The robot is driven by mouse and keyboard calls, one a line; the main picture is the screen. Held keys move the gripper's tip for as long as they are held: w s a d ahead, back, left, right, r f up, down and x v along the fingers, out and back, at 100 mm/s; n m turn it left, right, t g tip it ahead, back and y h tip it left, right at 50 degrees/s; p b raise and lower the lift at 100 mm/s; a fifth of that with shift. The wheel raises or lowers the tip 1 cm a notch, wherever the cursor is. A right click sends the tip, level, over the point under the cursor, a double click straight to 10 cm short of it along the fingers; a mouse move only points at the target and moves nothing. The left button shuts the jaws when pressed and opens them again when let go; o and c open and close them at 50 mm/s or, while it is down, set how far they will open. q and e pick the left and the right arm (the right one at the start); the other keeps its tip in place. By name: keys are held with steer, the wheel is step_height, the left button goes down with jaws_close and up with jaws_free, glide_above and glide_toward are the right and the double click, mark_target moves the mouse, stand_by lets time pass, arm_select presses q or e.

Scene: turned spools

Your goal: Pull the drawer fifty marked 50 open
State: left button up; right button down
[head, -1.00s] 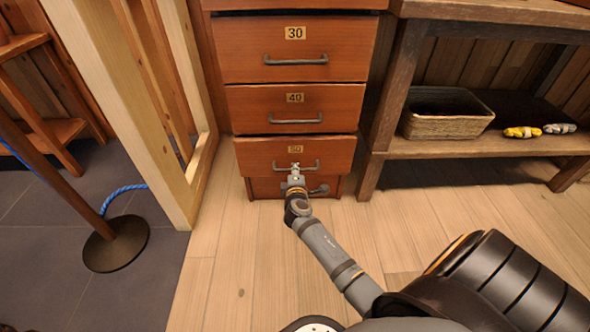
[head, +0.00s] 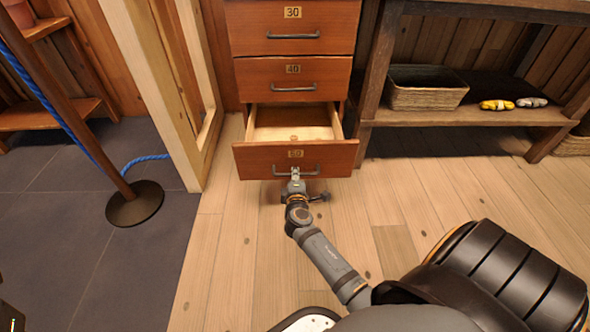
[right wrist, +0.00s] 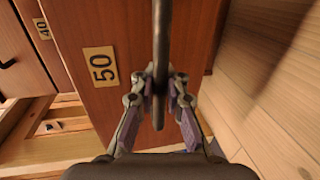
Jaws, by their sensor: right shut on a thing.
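The drawer marked 50 (head: 255,160) stands well out from the cabinet in the head view, and its pale inside shows. A small round thing may lie inside, too small to name. Its dark bar handle (head: 311,169) is on the front, below the number plate. My right gripper (head: 295,175) is at the handle and shut on it. In the right wrist view the gripper (right wrist: 160,90) has its fingers on both sides of the handle (right wrist: 162,45), beside the 50 plate (right wrist: 101,66). My left gripper is not in view.
Drawers marked 30 (head: 335,25) and 40 (head: 335,72) above are shut. A wooden frame (head: 160,70) stands left, with a rope post (head: 135,205) beyond it. A shelf (head: 440,115) at right holds a basket (head: 425,93). The plank floor in front is clear.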

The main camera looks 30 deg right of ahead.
steer(key=shift+s+a, duration=0.3)
steer(key=shift+s, duration=0.1)
steer(key=c, duration=1.4)
jaws_free()
steer(key=v, duration=0.7)
steer(key=shift+s+a, duration=0.1)
steer(key=shift+s, duration=0.15)
